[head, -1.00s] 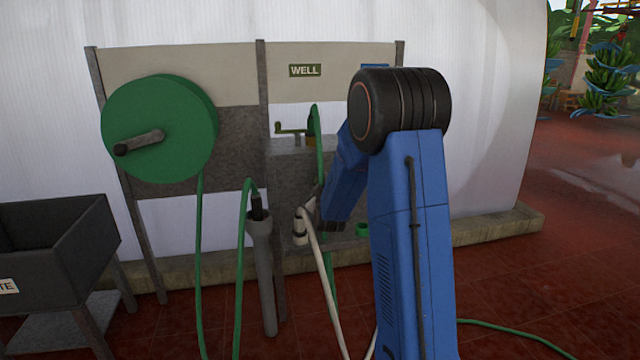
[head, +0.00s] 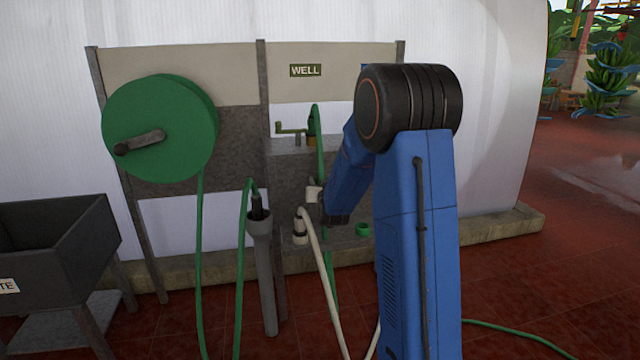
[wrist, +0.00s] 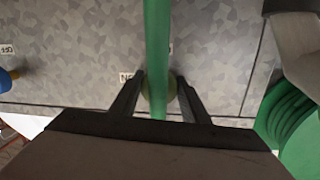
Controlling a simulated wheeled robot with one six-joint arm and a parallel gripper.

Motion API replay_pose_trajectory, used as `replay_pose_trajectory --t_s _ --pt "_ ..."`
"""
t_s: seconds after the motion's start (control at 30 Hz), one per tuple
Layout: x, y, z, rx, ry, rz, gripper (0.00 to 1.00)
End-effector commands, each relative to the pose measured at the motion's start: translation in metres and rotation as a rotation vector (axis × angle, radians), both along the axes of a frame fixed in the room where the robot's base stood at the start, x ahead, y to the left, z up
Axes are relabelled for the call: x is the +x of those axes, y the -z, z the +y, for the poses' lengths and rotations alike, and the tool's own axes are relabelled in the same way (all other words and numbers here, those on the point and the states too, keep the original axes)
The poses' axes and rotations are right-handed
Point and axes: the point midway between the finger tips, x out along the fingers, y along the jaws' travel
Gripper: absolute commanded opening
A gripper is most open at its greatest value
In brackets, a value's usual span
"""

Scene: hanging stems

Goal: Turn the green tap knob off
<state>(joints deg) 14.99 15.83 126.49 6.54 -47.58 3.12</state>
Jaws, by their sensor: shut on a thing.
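In the wrist view the round green tap knob (wrist: 174,88) sits between the tips of my gripper (wrist: 158,84). It shows on both sides of a green hose (wrist: 157,40) that runs vertically across it. The fingers are closed in around the knob, one on each side. A small white label, partly covered, lies beside it on the grey panel. In the head view my blue arm hides the knob and my gripper from sight.
A green hose reel (head: 155,130) hangs at the left, with a grey bin (head: 60,240) below. A WELL sign (head: 305,70) is on the board. A white hose (head: 325,270) droops beside my arm. A blue knob (wrist: 6,80) is at the wrist view's left.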

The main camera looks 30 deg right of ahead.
Motion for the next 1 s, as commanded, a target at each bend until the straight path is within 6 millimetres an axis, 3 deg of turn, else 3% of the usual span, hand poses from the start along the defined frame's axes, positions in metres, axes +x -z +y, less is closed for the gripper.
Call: replay_pose_trajectory --t_s 0.5,1.0 --pt "-0.0002 -0.0010 -0.0012 0.438 0.002 -0.128 0.19" --pt "-0.0003 -0.0007 -0.0012 0.638 0.004 -0.185 0.19"
